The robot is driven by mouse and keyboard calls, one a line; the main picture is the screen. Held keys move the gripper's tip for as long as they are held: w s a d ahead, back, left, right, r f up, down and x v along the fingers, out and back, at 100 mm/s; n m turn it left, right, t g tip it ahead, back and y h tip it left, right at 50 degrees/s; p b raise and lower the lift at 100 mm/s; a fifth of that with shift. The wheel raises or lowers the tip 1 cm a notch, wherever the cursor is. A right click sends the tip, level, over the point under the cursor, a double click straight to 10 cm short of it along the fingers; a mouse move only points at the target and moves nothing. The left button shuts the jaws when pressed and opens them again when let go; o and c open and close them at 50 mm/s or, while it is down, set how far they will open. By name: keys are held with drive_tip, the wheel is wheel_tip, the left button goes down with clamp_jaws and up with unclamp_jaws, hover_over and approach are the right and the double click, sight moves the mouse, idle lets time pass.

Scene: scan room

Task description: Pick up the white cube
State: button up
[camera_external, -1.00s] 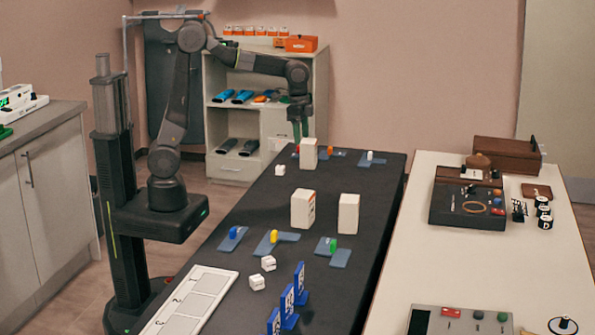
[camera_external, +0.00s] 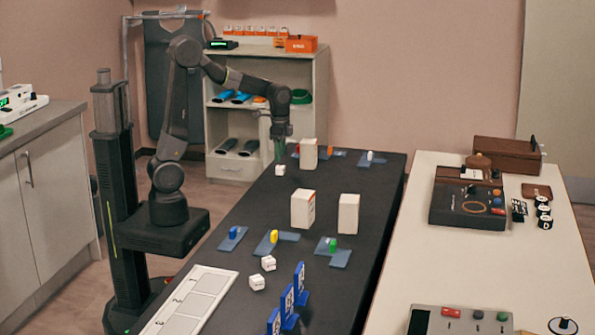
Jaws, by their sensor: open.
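A small white cube (camera_external: 280,169) sits on the dark table near its far left edge. Whether the fingertips reach around the cube is too small to tell.
White upright boxes stand at the far end (camera_external: 308,154) and mid-table, one (camera_external: 303,208) beside another (camera_external: 348,213). Blue pieces with coloured pegs (camera_external: 232,238) lie across the table. Blue number stands (camera_external: 288,301) are at the front. The table's middle left is clear.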

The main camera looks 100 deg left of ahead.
sight(280, 166)
drive_tip(key=shift+w+d+f+b, duration=0.1)
drive_tip(key=shift+d+f+b, duration=0.1)
drive_tip(key=shift+f, duration=0.7)
drive_tip(key=shift+s+d+f+b, duration=0.1)
drive_tip(key=shift+f+b, duration=0.1)
drive_tip(key=shift+f, duration=0.75)
drive_tip(key=shift+w+d+f+b, duration=0.1)
drive_tip(key=shift+f+b, duration=0.1)
drive_tip(key=shift+f, duration=0.7)
drive_tip(key=c, duration=1)
